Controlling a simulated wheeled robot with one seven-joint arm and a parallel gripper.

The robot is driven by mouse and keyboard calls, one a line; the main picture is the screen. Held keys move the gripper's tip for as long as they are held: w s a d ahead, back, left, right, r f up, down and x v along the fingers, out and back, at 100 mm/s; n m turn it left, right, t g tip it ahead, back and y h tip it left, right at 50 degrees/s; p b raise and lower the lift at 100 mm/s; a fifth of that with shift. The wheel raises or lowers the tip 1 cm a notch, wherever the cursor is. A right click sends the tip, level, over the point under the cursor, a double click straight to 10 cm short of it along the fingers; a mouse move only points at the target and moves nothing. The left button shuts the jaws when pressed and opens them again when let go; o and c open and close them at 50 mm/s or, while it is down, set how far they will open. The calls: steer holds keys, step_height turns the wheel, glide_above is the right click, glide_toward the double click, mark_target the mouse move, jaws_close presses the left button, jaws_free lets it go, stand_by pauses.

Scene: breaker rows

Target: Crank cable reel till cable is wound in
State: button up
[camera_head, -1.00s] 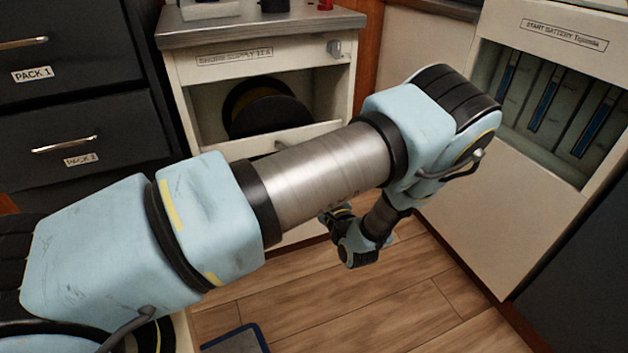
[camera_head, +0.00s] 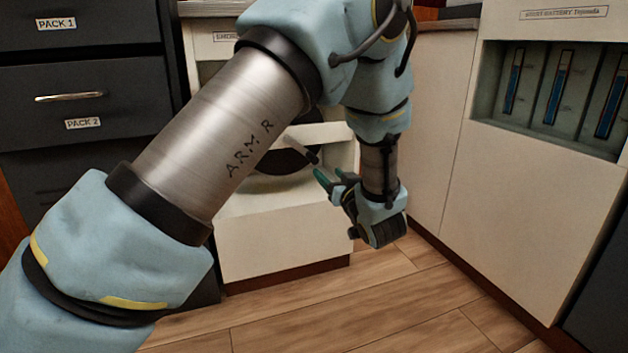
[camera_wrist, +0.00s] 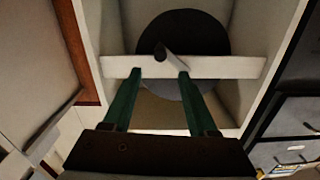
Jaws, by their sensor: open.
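The cable reel is a dark disc (camera_head: 282,162) inside the open bay of the white cabinet, partly hidden by my arm. It also shows in the wrist view (camera_wrist: 195,32), behind a pale crossbar. A short crank handle with a dark end (camera_head: 312,156) sticks out from the reel; it also shows in the wrist view (camera_wrist: 160,51), just beyond and between my fingertips. My gripper (camera_head: 334,177) has green fingers, is spread open and empty, and sits in front of the bay at the handle's lower right. In the wrist view its fingers (camera_wrist: 159,73) point at the handle, apart from it.
The cabinet's pale crossbar (camera_wrist: 220,67) runs across the bay in front of the reel. Dark drawers (camera_head: 75,110) labelled PACK stand at the left. A white battery cabinet (camera_head: 520,190) with blue-striped cells stands at the right. The wooden floor (camera_head: 390,300) is clear.

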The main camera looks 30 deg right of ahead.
mark_target(315, 161)
steer(key=w+b, duration=0.1)
steer(key=w, duration=0.2)
steer(key=w+b, duration=0.1)
steer(key=w, duration=0.2)
steer(key=w+d+b, duration=0.1)
steer(key=w+b, duration=0.1)
steer(key=w, duration=0.1)
steer(key=shift+w+f, duration=0.1)
steer(key=shift+w, duration=0.2)
steer(key=shift+w+d, duration=0.1)
steer(key=shift+w, duration=0.45)
jaws_close()
stand_by(0.6)
